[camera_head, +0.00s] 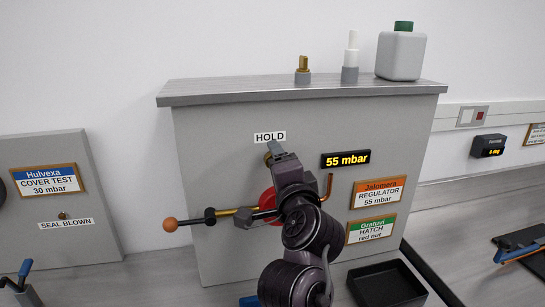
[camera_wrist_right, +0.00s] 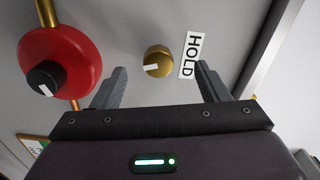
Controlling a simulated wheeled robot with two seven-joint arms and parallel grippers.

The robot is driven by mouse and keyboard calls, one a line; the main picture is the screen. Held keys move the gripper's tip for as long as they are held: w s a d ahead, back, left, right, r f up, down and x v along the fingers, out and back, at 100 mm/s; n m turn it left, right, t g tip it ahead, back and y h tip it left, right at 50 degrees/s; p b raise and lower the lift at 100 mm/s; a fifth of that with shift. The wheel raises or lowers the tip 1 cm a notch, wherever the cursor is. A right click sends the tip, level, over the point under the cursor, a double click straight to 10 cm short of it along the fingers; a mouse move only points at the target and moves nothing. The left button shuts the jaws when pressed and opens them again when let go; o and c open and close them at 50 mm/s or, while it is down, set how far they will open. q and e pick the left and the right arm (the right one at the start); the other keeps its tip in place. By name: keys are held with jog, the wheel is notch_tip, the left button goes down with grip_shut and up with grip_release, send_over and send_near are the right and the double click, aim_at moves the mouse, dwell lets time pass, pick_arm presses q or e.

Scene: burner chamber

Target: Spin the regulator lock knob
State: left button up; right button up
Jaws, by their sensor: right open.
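A brass knob (camera_wrist_right: 157,62) with a white pointer mark sits on the grey panel beside the HOLD label (camera_wrist_right: 191,55) in the right wrist view. In the head view the label (camera_head: 270,137) is above my right gripper (camera_head: 275,153), which largely hides the knob. A red disc (camera_wrist_right: 68,66) with a black knob (camera_wrist_right: 45,78) and brass pipe is left of the fingers. No part I can identify as my left gripper is in view.
A "55 mbar" display (camera_head: 346,159) is right of the knob. A rod with an orange ball (camera_head: 170,225) sticks out left. A bent copper-coloured pipe (camera_head: 327,187) is close to my right arm. A black tray (camera_head: 386,284) stands below. A white bottle (camera_head: 401,55) is on top of the cabinet.

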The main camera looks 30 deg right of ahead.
jog(key=v, duration=0.2)
jog(key=p+v, duration=0.1)
jog(key=v, duration=0.1)
jog(key=shift+a+f, duration=0.2)
jog(key=shift+a, duration=0.05)
jog(key=shift+w+f, duration=0.1)
jog(key=shift+w, duration=0.15)
